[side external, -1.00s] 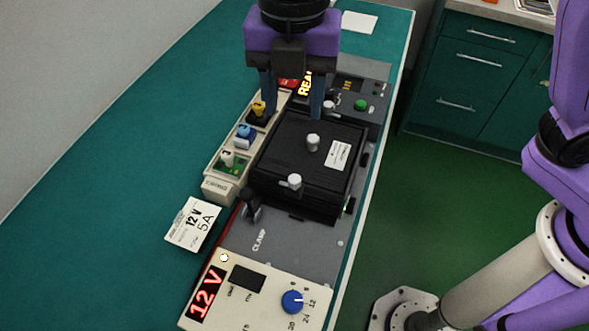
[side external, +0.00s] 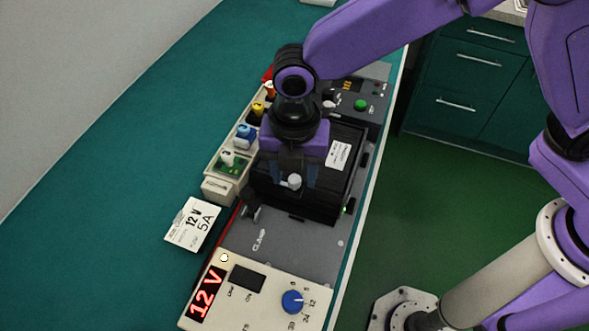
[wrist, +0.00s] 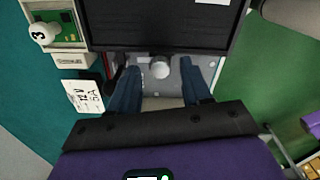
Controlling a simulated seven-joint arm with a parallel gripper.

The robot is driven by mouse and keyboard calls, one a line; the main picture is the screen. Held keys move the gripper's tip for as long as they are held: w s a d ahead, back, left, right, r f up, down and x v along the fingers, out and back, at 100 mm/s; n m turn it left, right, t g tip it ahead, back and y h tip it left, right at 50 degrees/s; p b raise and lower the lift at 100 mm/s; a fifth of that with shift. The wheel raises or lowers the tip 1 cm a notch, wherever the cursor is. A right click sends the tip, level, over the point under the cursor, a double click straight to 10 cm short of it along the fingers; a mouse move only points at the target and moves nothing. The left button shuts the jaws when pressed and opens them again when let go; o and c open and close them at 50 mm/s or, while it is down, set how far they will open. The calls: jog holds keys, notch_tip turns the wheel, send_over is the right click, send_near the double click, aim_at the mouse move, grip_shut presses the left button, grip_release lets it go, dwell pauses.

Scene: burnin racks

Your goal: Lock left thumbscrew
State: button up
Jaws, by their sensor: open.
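The black box (side external: 325,206) sits on the grey bench fixture. A pale round thumbscrew (side external: 294,182) stands at its front edge. It also shows in the wrist view (wrist: 160,70), just off the box's edge. My gripper (side external: 293,179) points down over this thumbscrew with its blue fingers apart, one to each side. In the wrist view, my gripper (wrist: 159,74) is open with the knob between the finger tips; I see no contact. The second thumbscrew, on the box's top, is hidden behind my gripper. I cannot tell which knob counts as left.
A black clamp handle (side external: 251,207) stands left of the box's front. A cream strip (side external: 217,188) with colored plugs runs along the left. A 12 V panel (side external: 262,291) with a blue dial (side external: 292,301) lies in front. A 12 V 5A card (side external: 192,224) lies left.

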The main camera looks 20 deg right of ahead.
jog(key=shift+f, duration=0.35)
grip_shut()
